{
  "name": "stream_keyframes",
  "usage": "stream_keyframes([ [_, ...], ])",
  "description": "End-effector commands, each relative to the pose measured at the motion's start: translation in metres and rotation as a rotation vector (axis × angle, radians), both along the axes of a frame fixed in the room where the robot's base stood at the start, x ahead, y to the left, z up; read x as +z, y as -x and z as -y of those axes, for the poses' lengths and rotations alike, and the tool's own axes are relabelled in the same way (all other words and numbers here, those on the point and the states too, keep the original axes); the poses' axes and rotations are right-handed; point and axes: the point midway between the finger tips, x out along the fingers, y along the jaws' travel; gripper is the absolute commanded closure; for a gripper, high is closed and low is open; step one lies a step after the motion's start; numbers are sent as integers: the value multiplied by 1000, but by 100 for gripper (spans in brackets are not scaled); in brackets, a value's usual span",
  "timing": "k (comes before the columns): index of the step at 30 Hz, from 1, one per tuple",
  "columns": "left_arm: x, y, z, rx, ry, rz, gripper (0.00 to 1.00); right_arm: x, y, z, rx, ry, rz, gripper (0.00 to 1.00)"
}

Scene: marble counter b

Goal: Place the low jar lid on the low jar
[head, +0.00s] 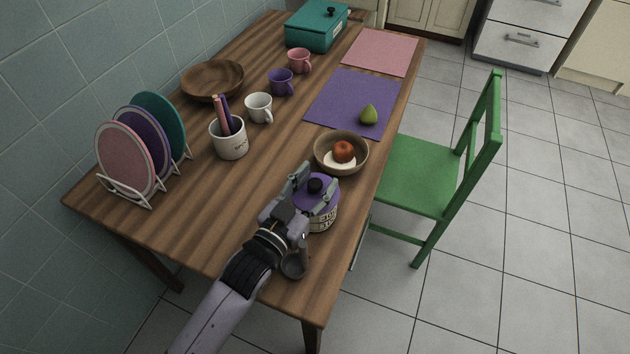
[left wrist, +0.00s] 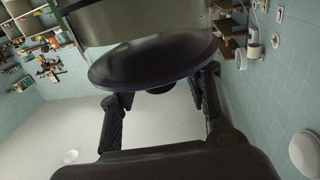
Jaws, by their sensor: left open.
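The low jar (head: 322,221) is pale with dark lettering and stands near the table's right edge. The low jar lid (head: 327,181) is purple with a black knob and lies over the jar's mouth. In the left wrist view the lid (left wrist: 150,62) shows dark with a purple rim, against the jar (left wrist: 135,22); I cannot tell whether it is fully seated. My left gripper (head: 315,184) is open, its fingers on either side of the knob. The fingers (left wrist: 160,100) also show apart in the left wrist view. My right gripper is not in view.
A wooden bowl (head: 325,159) with a red fruit stands just beyond the jar. A utensil mug (head: 230,146), several cups and a plate rack (head: 128,193) stand to the left. A grey round object (head: 293,266) lies close to my wrist. A green chair (head: 420,178) stands at the right.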

Motion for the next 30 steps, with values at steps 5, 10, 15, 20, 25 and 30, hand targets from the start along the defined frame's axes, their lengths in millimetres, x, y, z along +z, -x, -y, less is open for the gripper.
stream_keyframes([
  [5,1,0,0,0,0,0,56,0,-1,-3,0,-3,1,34],
  [10,1,12,-7,0,-1,-3,56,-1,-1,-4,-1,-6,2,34],
  [15,0,38,-23,0,-2,-3,56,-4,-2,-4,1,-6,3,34],
  [20,1,57,-34,-1,-2,-3,56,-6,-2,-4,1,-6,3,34],
  [25,3,64,-39,0,0,0,56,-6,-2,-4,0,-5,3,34],
  [30,3,64,-39,0,0,0,56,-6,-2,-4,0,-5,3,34],
])
